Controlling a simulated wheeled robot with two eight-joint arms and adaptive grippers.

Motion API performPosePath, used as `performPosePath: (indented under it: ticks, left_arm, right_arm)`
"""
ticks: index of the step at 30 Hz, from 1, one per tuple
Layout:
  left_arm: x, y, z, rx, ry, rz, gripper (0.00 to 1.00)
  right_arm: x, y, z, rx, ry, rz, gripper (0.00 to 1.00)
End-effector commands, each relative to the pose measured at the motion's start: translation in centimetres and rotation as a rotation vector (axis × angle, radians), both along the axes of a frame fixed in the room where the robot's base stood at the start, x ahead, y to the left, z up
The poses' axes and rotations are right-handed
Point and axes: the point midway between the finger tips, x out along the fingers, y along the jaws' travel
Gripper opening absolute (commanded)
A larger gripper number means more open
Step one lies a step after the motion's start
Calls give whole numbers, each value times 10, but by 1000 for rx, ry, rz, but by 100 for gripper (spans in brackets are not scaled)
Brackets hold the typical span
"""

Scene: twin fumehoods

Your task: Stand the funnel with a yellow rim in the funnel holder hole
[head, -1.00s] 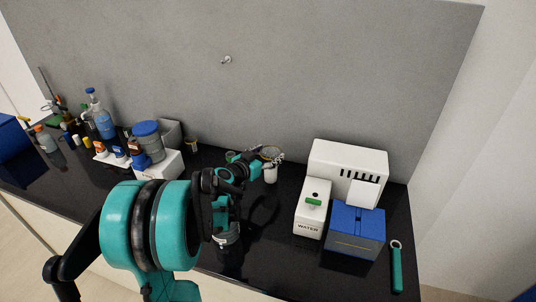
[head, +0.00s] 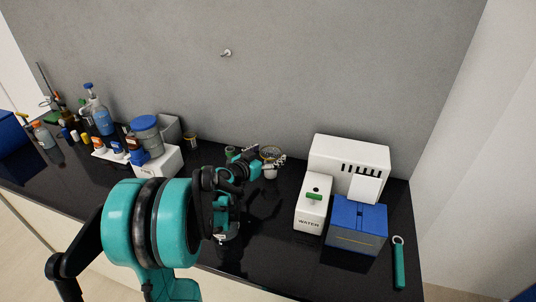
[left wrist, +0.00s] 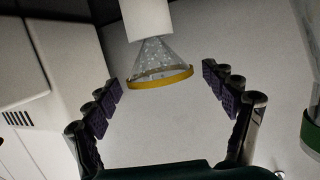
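The funnel with a yellow rim (head: 271,151) stands near the back of the black bench. In the left wrist view the clear funnel (left wrist: 160,62) has its yellow rim toward my gripper and its narrow end at a white cylinder (left wrist: 147,18). That cylinder (head: 270,172) shows under the funnel in the head view; I cannot tell whether it is the funnel holder. My left gripper (head: 265,157) is open at the funnel. In the left wrist view its fingers (left wrist: 163,80) are spread on either side of the rim, with gaps. My right gripper is not in view.
A white WATER box (head: 311,207), a blue box (head: 358,226) and a white device (head: 345,160) stand to the right. A green-rimmed object (left wrist: 312,130) is beside the gripper. Bottles (head: 100,116) and a blue-lidded jar (head: 147,136) stand left. The grey wall is behind.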

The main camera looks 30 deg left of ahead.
Motion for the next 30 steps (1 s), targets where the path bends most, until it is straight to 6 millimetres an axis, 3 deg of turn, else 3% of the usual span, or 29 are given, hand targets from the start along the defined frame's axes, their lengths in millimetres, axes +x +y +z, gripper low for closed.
performPosePath:
  ticks: [11, 24, 30]
  left_arm:
    - [0, 0, 5, 0, 0, 0, 90]
    - [0, 0, 82, 0, 0, 0, 90]
    - [0, 0, 99, 0, 0, 0, 90]
  right_arm:
    - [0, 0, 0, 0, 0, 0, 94]
    - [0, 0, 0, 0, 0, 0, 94]
    - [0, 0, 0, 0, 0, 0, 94]
